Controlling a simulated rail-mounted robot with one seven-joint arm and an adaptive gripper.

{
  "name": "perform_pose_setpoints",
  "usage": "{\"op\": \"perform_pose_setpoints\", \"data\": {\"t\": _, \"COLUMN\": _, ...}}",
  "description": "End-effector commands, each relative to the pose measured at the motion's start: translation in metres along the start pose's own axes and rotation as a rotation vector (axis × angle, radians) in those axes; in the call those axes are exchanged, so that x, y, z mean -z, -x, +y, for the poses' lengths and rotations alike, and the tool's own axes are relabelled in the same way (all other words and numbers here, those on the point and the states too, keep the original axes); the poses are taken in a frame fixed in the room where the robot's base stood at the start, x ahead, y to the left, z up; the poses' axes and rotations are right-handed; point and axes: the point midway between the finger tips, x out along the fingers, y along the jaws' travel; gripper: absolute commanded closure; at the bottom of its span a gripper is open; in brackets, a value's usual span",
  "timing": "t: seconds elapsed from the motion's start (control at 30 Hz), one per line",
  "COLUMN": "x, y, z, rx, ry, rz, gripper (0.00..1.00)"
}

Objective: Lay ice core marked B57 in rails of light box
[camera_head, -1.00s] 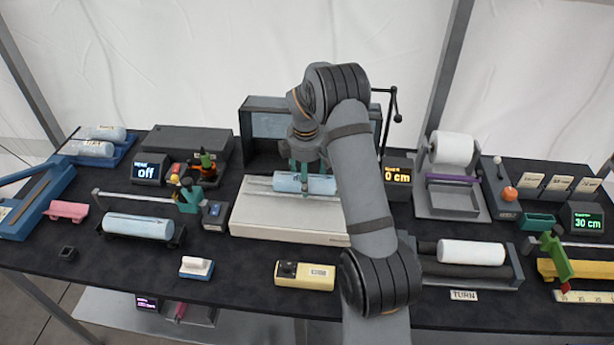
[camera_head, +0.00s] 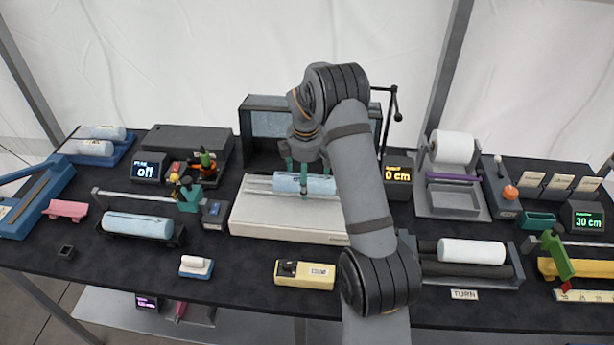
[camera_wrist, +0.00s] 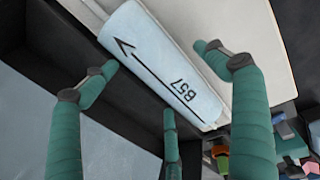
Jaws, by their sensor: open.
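The ice core marked B57 (camera_head: 290,183) is a pale blue cylinder lying lengthwise on top of the white light box (camera_head: 285,223), along its rails (camera_head: 258,190). In the wrist view the core (camera_wrist: 165,62) shows its black B57 mark and an arrow. My gripper (camera_head: 303,180) is low over the core. In the wrist view its green fingers (camera_wrist: 165,75) are spread on both sides of the core, with gaps visible. My arm hides the core's right end in the head view. Whether the core is fully seated in the rails cannot be told.
A grey open-fronted case (camera_head: 262,122) stands close behind the light box. Another core (camera_head: 138,225) lies in a dark cradle at left, and a white roll (camera_head: 470,252) lies on rollers at right. A yellow device (camera_head: 304,275) is in front.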

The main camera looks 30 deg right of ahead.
Motion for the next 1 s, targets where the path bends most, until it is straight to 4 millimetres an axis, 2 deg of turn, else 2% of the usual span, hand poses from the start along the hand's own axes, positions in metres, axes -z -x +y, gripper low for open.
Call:
{"op": "perform_pose_setpoints", "data": {"t": 0.27, "x": 0.000, "y": 0.005, "z": 0.000, "rx": 0.000, "ry": 0.000, "rz": 0.000, "gripper": 0.14}}
{"op": "perform_pose_setpoints", "data": {"t": 0.37, "x": 0.000, "y": 0.019, "z": 0.001, "rx": -0.003, "ry": 0.000, "rz": 0.001, "gripper": 0.14}}
{"op": "perform_pose_setpoints", "data": {"t": 0.7, "x": 0.001, "y": 0.090, "z": 0.001, "rx": -0.004, "ry": 0.000, "rz": 0.002, "gripper": 0.14}}
{"op": "perform_pose_setpoints", "data": {"t": 0.83, "x": 0.000, "y": 0.108, "z": 0.001, "rx": -0.003, "ry": 0.001, "rz": 0.000, "gripper": 0.14}}
{"op": "perform_pose_setpoints", "data": {"t": 1.0, "x": 0.000, "y": 0.119, "z": 0.000, "rx": 0.000, "ry": -0.001, "rz": 0.000, "gripper": 0.14}}
